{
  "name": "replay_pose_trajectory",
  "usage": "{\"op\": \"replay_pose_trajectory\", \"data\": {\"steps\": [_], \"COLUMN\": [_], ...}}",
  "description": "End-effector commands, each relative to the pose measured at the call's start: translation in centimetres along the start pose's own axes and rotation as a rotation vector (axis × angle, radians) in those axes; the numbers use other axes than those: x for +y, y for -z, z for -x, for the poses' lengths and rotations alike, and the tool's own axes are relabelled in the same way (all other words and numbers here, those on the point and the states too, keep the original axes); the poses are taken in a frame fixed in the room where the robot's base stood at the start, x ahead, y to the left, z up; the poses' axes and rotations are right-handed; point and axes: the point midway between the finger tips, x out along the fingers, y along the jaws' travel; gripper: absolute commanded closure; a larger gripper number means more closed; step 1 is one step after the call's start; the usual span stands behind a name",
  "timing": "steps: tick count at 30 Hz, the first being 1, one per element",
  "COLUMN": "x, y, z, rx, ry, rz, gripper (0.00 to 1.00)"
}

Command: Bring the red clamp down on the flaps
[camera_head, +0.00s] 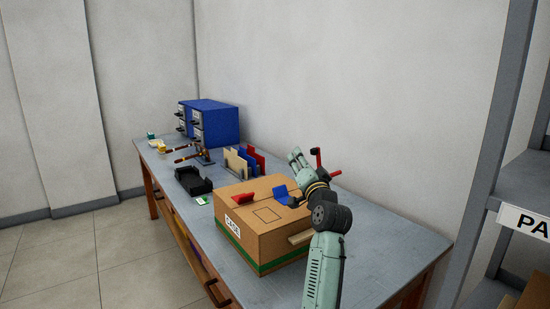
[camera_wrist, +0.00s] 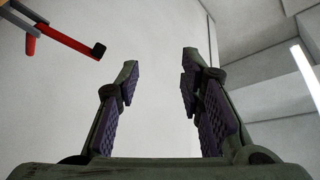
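The cardboard carton (camera_head: 262,236) stands on the bench with a green stripe and a label. Its flaps look closed on top. A red lever with a dark tip, which looks like the red clamp (camera_head: 317,157), stands raised behind the carton, beside my gripper. The red clamp also shows in the wrist view (camera_wrist: 62,37), at the upper left, outside the fingers. My gripper (camera_head: 296,154) is above the carton's back right part, fingers pointing up. In the wrist view my gripper (camera_wrist: 160,75) is open, with only wall between its fingers.
A red piece (camera_head: 243,198) and a blue piece (camera_head: 281,192) sit on the carton top. Upright dividers (camera_head: 245,162), a black tray (camera_head: 193,181) and a blue drawer cabinet (camera_head: 215,122) stand farther left. The bench's right end (camera_head: 385,240) is clear. Shelving stands at right.

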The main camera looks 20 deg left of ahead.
Motion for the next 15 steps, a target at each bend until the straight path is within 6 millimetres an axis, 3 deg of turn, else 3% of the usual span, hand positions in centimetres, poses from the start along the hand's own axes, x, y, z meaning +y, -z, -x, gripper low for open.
{"op": "replay_pose_trajectory", "data": {"steps": [9,15], "x": [-5.6,-8.0], "y": [-2.0,-2.7], "z": [0.8,1.2], "rx": [0.045,0.065], "ry": [0.091,0.129], "rz": [0.099,0.138], "gripper": [0.65,0.65]}}
